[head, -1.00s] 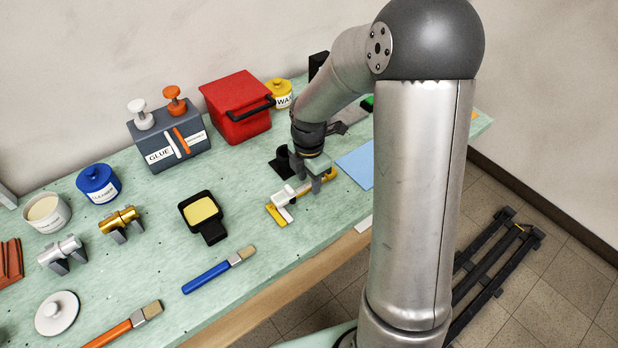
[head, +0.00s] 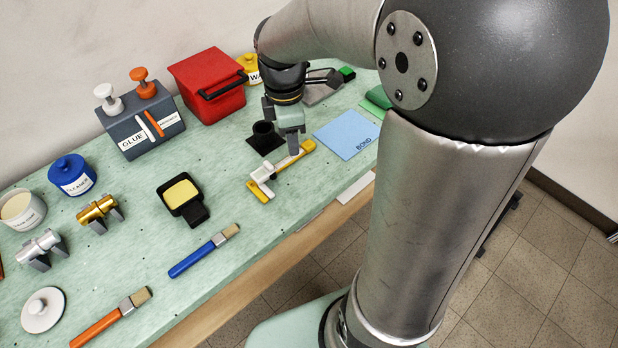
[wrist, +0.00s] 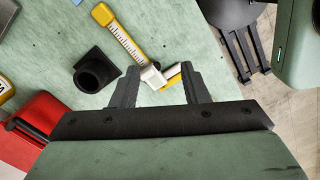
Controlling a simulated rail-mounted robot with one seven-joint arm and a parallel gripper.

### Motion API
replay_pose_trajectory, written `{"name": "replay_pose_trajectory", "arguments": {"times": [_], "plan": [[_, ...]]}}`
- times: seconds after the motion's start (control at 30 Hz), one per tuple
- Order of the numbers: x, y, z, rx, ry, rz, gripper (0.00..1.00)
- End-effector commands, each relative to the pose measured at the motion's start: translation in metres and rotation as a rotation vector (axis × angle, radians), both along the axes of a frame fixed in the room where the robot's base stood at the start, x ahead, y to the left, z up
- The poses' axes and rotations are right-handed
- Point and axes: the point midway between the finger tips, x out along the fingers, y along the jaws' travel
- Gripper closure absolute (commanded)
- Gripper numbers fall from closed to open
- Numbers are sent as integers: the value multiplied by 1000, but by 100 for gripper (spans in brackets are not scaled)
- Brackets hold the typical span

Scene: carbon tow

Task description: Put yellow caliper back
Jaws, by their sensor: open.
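The yellow caliper (head: 292,158) has a white sliding jaw and lies on the green bench top, at centre right in the head view. In the wrist view the caliper (wrist: 127,38) runs from upper left down to its white slider, which shows between my fingers. My gripper (head: 291,146) is open above the caliper's yellow bar, and the caliper is not clamped. The gripper's two dark fingers (wrist: 160,88) are spread wide in the wrist view. A black round holder on a square base (head: 265,138) stands just behind the caliper.
A blue BOND sheet (head: 347,134) lies right of the caliper. A red box (head: 208,85) and a grey GLUE dispenser (head: 140,121) stand at the back. A black tray with a yellow block (head: 182,194) and a blue brush (head: 203,250) lie to the left. The bench's front edge is close.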

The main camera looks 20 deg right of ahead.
Motion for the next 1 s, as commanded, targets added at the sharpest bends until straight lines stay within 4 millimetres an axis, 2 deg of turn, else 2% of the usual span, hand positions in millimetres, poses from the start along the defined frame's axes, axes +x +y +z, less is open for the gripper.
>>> {"name": "replay_pose_trajectory", "arguments": {"times": [0.03, 0.2, 0.3, 0.4, 0.5, 0.6, 1.0], "plan": [[-23, 3, 3, -7, -15, -154, 59], [-92, 6, -1, 12, -52, -747, 59], [-122, 8, -6, 36, -60, -1026, 59], [-143, 9, -12, 56, -59, -1219, 59], [-153, 10, -15, 67, -54, -1329, 59], [-157, 10, -17, 71, -53, -1367, 59], [-156, 10, -17, 70, -54, -1367, 59]]}}
